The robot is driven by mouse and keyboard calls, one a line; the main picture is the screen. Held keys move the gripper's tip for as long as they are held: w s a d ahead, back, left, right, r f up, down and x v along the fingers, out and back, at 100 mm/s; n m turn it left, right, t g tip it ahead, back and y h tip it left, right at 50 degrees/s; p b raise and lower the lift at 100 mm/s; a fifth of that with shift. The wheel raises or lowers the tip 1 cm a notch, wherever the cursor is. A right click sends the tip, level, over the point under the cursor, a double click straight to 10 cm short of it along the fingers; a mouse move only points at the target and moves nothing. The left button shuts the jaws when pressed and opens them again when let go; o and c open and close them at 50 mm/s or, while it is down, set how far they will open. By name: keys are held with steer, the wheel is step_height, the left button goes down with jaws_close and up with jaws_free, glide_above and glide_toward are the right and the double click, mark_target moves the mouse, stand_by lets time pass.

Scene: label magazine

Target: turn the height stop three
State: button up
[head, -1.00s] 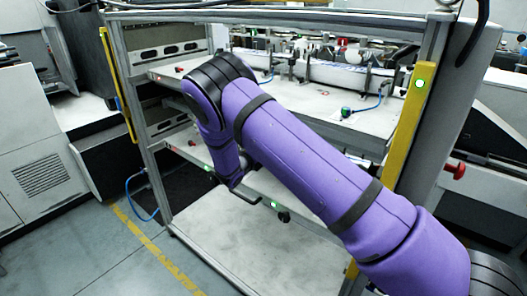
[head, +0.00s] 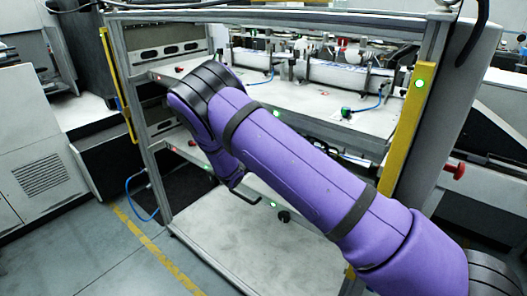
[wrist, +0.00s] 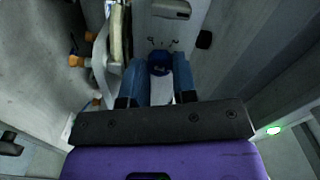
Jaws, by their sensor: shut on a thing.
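In the wrist view my gripper (wrist: 159,72) has its two blue fingers closed around a small dark blue knob (wrist: 160,62). The knob sits between the fingertips, with a pale surface behind it. I cannot read a number on it, so I cannot tell from the picture which height stop it is. In the head view my purple arm reaches into the metal frame, and the fingers and the held knob are hidden there.
A shelf (head: 375,122) with a green-topped knob (head: 346,112) and a blue hose lies behind my arm. Yellow posts (head: 408,130) flank the frame opening. A red knob (head: 455,171) stands at the right. In the wrist view orange-tipped parts (wrist: 76,61) lie left of my fingers.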

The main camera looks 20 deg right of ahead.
steer(key=shift+a+n, duration=0.1)
steer(key=shift+n, duration=0.8)
steer(key=o, duration=0.9)
steer(key=shift+o, duration=0.2)
steer(key=v, duration=1)
steer(key=shift+s+a, duration=0.25)
steer(key=shift+a, duration=0.05)
